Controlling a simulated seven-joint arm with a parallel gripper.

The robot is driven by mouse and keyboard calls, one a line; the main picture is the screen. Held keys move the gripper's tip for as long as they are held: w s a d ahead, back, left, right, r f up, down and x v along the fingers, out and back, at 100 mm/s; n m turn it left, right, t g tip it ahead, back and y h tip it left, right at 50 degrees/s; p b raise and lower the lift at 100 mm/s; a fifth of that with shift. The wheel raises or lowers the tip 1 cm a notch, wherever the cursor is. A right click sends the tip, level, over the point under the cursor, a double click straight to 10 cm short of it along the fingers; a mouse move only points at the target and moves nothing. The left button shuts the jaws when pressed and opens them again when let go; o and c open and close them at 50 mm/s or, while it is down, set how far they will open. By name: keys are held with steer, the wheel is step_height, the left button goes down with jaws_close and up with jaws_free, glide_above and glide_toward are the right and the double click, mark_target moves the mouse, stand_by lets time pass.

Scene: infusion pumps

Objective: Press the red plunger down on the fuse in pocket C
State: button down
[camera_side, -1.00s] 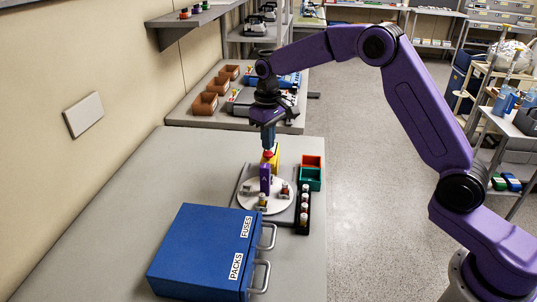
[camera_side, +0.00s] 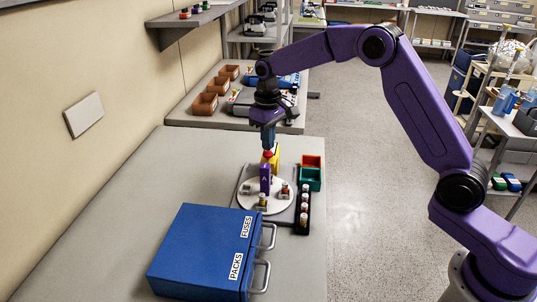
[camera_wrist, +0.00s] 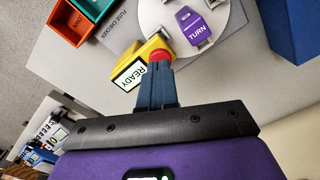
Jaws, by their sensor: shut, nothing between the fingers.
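The red plunger (camera_side: 268,154) sits on top of the yellow READY press (camera_side: 274,161) at the back of the white turntable (camera_side: 246,204). It also shows in the wrist view (camera_wrist: 160,55). My gripper (camera_side: 268,147) is shut and empty, pointing down, with its blue fingertips at the plunger's top. They seem to touch it; any small gap cannot be made out. The purple TURN handle (camera_wrist: 196,28) stands on the turntable. Small fuses, one at the front (camera_side: 262,201) and one at the right (camera_side: 284,189), sit in the disc's pockets. The pocket under the press is hidden.
A black rack (camera_side: 304,210) of several fuses stands right of the grey fuse checker base. Orange (camera_side: 312,161) and teal (camera_side: 310,183) bins are behind it. A blue case (camera_side: 200,248) with handles is in front. The table's left side is clear.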

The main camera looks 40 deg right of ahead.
mark_target(268, 153)
steer(key=shift+f, duration=1.05)
stand_by(0.4)
steer(key=shift+r, duration=3.55)
steer(key=shift+s+a, duration=0.1)
steer(key=s+a+r+n, duration=0.1)
steer(key=s+a+n, duration=0.15)
steer(key=s, duration=0.85)
steer(key=s+a+r+n, duration=0.1)
steer(key=s+n, duration=0.2)
steer(key=s, duration=0.7)
steer(key=s+d+f+n, duration=0.1)
steer(key=s+d, duration=0.3)
steer(key=s, duration=0.6)
steer(key=s+d+f+n, duration=0.2)
steer(key=s+d+n, duration=0.1)
steer(key=s, duration=0.7)
steer(key=shift+d, duration=0.45)
